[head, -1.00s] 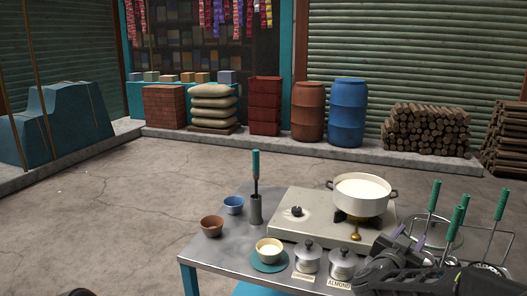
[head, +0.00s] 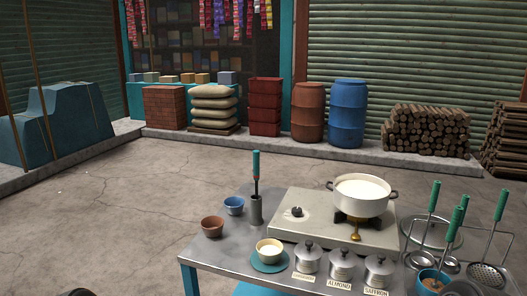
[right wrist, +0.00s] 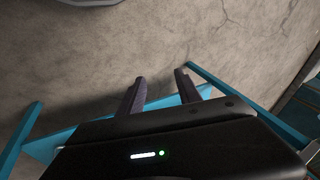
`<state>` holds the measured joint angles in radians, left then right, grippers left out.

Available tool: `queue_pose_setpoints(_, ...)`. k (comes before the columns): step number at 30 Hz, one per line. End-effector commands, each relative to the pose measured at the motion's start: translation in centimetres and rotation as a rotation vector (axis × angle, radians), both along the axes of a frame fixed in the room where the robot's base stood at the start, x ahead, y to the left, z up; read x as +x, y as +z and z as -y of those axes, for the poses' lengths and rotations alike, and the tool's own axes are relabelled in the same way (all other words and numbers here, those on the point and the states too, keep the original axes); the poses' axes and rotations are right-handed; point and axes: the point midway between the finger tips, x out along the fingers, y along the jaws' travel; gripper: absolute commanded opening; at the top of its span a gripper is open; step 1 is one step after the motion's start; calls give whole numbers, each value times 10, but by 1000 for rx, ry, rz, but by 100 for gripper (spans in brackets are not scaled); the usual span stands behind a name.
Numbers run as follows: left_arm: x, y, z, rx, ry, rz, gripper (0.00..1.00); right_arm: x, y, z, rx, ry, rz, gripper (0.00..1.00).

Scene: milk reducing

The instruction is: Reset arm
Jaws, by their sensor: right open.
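My right gripper (right wrist: 160,88) shows in the right wrist view, with its two dark fingers spread apart and nothing between them. It is over the floor beside a blue table frame (right wrist: 190,75). In the head view neither gripper shows; a small dark shape at the bottom left edge cannot be made out. The metal table (head: 215,262) holds a stove (head: 290,232) with a white pot of milk (head: 362,190) on it. Several lidded canisters stand at its front, including one (head: 339,263) behind an ALMOND label and one (head: 378,270) behind a SAFFRON label.
A blue bowl (head: 233,205), a brown bowl (head: 212,227) and a dark holder (head: 255,210) with a green-handled tool stand at the left. A cream-filled cup (head: 269,250) sits on a teal saucer. Green-handled utensils (head: 455,225) hang upright at the right. The floor left of the table is clear.

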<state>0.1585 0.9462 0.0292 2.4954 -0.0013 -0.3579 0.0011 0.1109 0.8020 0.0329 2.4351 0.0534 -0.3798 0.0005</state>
Motion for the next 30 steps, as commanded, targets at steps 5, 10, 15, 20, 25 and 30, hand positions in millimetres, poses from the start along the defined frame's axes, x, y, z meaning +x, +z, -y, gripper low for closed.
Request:
queue_pose_setpoints(5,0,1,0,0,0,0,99,-81,-27,-15,32,86,-164,41)
queue_pose_setpoints(10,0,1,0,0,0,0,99,-100,-37,-17,38,84,-212,41)
queue_pose_setpoints(15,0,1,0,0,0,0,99,-99,-37,-17,38,82,-209,41)
queue_pose_setpoints(20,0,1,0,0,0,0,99,-99,-37,-17,38,82,-209,41)
queue_pose_setpoints(25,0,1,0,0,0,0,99,-99,-37,-17,38,82,-209,41)
queue_pose_setpoints(30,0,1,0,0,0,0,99,-99,-37,-17,38,82,-209,41)
